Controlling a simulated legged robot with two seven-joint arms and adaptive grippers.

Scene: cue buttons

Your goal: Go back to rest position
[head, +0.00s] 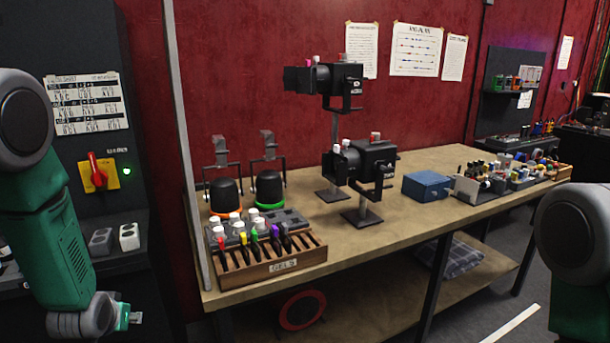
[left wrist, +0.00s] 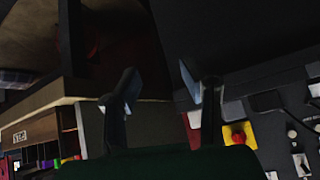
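My left arm comes in from the left in the head view. My left gripper (head: 128,316) hangs low in front of the dark control cabinet, partly hidden behind its own wrist. In the left wrist view its two fingers (left wrist: 155,88) stand apart with nothing between them, so it is open and empty. The cabinet carries a red rotary switch (head: 95,172) on a yellow plate, a lit green lamp (head: 126,170), a grey button (head: 100,241) and a white button (head: 129,237). The switch also shows in the left wrist view (left wrist: 238,136). Only my right arm's upper part shows; its gripper is out of view.
A wooden workbench (head: 400,218) stands to the right of the cabinet. It bears a gels rack (head: 283,266), two black lamps (head: 270,190), dark stage lights on stands (head: 372,165) and a blue box (head: 427,186). A grey post (head: 184,140) stands between cabinet and bench.

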